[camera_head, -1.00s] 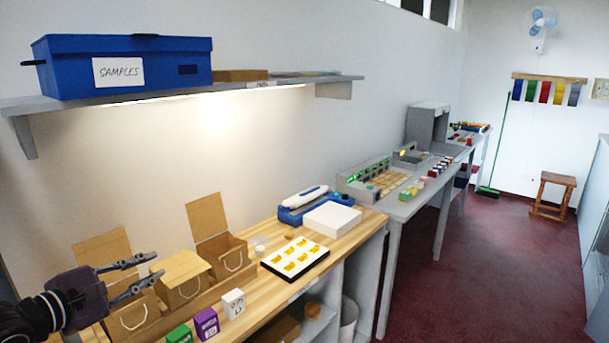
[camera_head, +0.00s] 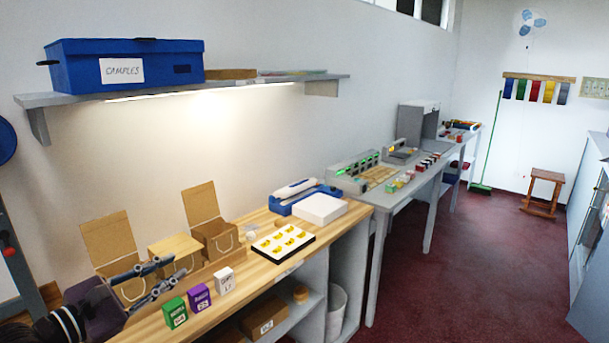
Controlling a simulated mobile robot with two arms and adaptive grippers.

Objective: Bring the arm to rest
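My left gripper (camera_head: 178,267) shows at the lower left, its arm coming in from the left edge. Its two grey fingers are apart with nothing between them. In the picture they cross in front of the open cardboard boxes at the near end of the wooden counter (camera_head: 262,218). I cannot tell how high above the counter they are. My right gripper is not in view.
Cardboard boxes (camera_head: 214,237) with handles stand beside the gripper. A green box (camera_head: 175,312), a purple box (camera_head: 199,297) and a white box (camera_head: 225,281) line the front edge. A blue bin (camera_head: 125,66) sits on the wall shelf. Open floor (camera_head: 440,275) lies to the right.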

